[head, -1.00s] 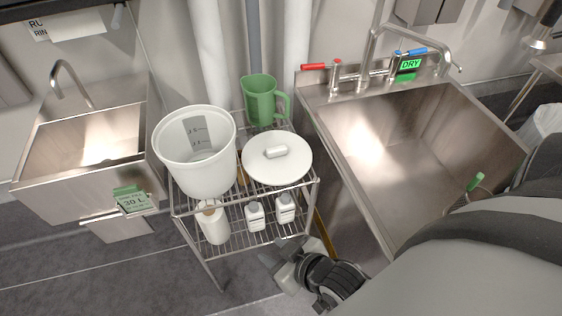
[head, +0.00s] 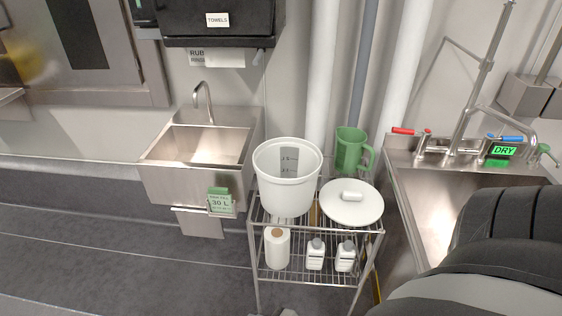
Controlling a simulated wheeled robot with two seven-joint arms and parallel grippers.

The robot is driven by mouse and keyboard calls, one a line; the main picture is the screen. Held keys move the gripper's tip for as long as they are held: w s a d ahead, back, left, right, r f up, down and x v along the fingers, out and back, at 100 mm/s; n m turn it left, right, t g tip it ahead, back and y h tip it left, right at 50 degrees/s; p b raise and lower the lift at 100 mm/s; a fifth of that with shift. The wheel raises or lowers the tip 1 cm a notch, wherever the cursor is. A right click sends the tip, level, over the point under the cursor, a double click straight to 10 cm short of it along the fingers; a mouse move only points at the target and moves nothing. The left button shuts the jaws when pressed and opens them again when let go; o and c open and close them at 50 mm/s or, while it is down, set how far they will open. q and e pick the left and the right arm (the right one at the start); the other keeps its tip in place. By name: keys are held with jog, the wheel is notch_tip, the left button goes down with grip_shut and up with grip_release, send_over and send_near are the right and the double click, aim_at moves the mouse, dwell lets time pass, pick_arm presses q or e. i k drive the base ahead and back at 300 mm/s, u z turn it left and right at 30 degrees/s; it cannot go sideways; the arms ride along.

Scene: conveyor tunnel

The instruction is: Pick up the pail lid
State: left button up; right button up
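The pail lid (head: 340,210) is a round white disc with a short raised handle (head: 351,196) on top. It lies flat on the top shelf of a wire rack (head: 268,222), at the right side. The white pail (head: 287,192) stands open and upright to the left of the lid. A green jug (head: 349,150) stands behind the lid. Neither gripper shows in the head view now. Part of my arm fills the lower right and covers some of the right sink.
A large steel sink (head: 440,215) with a tap stands right of the rack. A small steel hand sink (head: 200,147) is to the left. The lower shelf holds a paper roll (head: 277,248) and two white bottles (head: 315,254). The floor (head: 120,245) at left is clear.

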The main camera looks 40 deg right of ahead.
aim_at(349, 202)
jog(key=u, duration=0.45)
jog(key=i, duration=0.85)
jog(key=z, duration=2.1)
